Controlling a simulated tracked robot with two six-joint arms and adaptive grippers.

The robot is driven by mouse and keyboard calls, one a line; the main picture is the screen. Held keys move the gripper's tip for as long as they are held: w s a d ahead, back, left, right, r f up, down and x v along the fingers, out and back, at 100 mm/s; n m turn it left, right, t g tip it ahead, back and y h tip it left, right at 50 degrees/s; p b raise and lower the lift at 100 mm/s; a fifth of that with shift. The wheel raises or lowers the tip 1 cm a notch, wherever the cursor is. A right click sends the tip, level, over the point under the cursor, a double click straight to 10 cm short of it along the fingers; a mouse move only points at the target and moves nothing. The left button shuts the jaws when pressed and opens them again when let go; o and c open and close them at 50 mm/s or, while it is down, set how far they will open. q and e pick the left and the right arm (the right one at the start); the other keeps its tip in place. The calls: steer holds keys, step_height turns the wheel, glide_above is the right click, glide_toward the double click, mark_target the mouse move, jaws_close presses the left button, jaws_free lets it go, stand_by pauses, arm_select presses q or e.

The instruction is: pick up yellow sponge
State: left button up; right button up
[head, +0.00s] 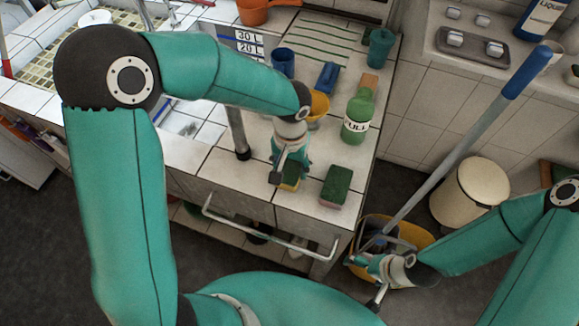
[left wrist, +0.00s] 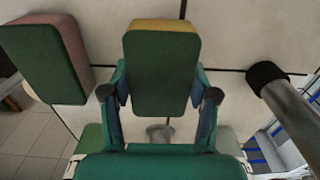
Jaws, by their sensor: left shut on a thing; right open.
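The yellow sponge (head: 289,186) has a green scouring face and sits at the front of the tiled counter, partly hidden by my gripper. In the left wrist view, the sponge (left wrist: 162,70) fills the space between the fingers, its green face toward the camera and a yellow edge at the top. My left gripper (head: 288,172) is shut on it, one finger on each side, also seen in the left wrist view (left wrist: 160,97). I cannot tell whether the sponge touches the counter. My right gripper (head: 364,281) is open and empty by the yellow bucket.
A green sponge with a pink side (head: 336,187) lies just right of the held one. A green bottle (head: 358,116), a yellow cup (head: 319,105) and a blue cup (head: 283,63) stand behind. A metal post (head: 238,133) rises at left. A yellow bucket (head: 413,234) is below right.

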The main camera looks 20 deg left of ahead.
mark_target(291, 165)
arm_select(q)
step_height(291, 165, up, 19)
stand_by(0.4)
steer(key=shift+f, duration=0.1)
